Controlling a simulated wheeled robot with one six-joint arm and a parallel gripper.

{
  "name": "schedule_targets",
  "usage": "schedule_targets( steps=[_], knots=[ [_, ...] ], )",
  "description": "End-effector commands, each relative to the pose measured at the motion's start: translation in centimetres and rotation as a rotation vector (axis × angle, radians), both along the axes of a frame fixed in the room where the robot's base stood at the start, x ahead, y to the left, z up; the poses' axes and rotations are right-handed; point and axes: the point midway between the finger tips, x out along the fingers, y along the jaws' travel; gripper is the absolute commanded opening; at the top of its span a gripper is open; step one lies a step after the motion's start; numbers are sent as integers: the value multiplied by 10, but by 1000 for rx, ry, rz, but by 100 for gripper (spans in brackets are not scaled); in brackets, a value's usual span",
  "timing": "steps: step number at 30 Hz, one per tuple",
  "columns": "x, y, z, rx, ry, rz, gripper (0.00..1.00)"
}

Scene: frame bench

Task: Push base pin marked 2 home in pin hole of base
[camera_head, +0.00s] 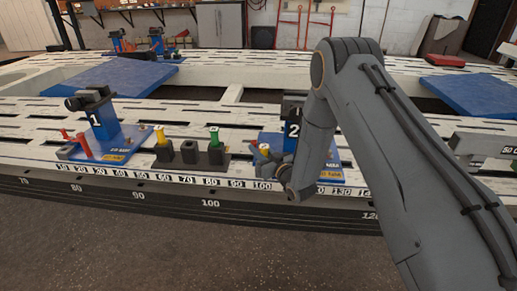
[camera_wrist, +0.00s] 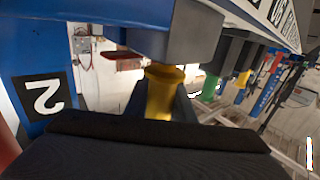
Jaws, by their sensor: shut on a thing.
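The blue base marked 2 (camera_head: 293,140) stands on the slatted bench, partly hidden by my arm. Its blue post with the 2 label (camera_wrist: 45,96) fills the left of the wrist view. My gripper (camera_wrist: 161,106) is shut on a yellow pin (camera_wrist: 163,78), which also shows in the head view (camera_head: 264,148). The pin's flared end meets or nearly meets a grey block (camera_wrist: 190,32) in the wrist view. I cannot tell how deep the pin sits, and its pin hole and any mark on it are hidden.
A dark rack (camera_head: 190,153) to the left holds a yellow pin (camera_head: 160,135) and a green pin (camera_head: 214,136). Beyond it stands the blue base marked 1 (camera_head: 105,130) with red pins (camera_head: 83,146). A numbered scale runs along the bench's front edge.

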Motion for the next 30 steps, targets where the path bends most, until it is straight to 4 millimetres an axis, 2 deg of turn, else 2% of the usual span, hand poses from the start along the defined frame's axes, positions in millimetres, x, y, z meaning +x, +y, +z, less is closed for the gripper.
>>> schedule_targets(
  steps=[18,19,22,23,30],
  knots=[
    [1,0,-14,1,-1,0,0],
    [1,0,-14,1,-1,0,24],
    [0,0,-13,1,-1,0,41],
    [0,0,-13,1,-1,0,44],
    [0,0,-14,-1,1,0,44]
  ],
)
